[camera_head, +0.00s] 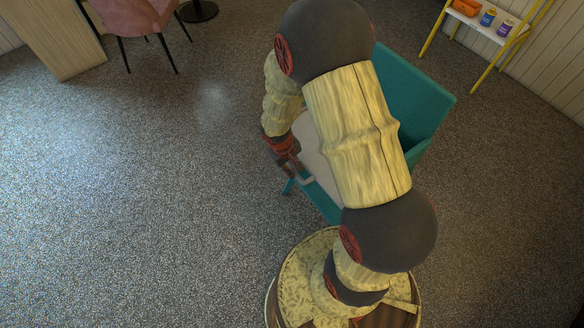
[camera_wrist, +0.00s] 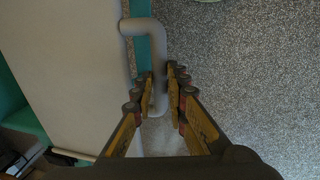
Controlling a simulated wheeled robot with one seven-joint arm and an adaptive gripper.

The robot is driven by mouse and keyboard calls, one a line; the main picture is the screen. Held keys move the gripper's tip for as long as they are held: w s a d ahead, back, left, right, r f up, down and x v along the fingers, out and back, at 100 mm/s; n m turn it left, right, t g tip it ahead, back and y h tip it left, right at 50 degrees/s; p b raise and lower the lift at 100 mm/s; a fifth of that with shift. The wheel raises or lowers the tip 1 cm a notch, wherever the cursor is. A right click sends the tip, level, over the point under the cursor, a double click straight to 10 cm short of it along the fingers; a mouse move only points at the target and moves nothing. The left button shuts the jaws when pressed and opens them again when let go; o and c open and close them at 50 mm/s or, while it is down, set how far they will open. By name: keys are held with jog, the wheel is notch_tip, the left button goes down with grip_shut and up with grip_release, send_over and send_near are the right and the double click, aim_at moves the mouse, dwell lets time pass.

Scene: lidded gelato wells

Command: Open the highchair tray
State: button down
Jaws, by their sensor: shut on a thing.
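The teal highchair (camera_head: 421,100) stands in front of my base, partly hidden behind my arm. Its pale tray (camera_head: 313,150) shows to the left of my arm and fills the left of the wrist view (camera_wrist: 75,70). A grey bar handle (camera_wrist: 143,27) is fixed at the tray's edge and bends down between my fingers. My gripper (camera_wrist: 159,84) is shut on the grey handle, with a finger on each side of it. In the head view my gripper (camera_head: 294,168) is at the tray's left edge, and its fingertips are hard to make out.
Speckled grey floor (camera_head: 150,200) is clear to the left. A pink chair (camera_head: 133,18) and a wooden counter (camera_head: 52,38) stand at the back left. A yellow-framed shelf (camera_head: 487,28) with small containers stands at the back right.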

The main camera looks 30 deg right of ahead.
jog(key=shift+a, duration=0.1)
jog(key=a+b, duration=0.2)
jog(key=a, duration=0.9)
jog(key=shift+s+a, duration=0.2)
jog(key=c, duration=1.8)
grip_release()
jog(key=shift+c, duration=0.2)
jog(key=shift+o, duration=0.4)
notch_tip(320, 180, up, 12)
jog(key=a, duration=0.2)
jog(key=shift+a, duration=0.15)
jog(key=shift+f, duration=0.1)
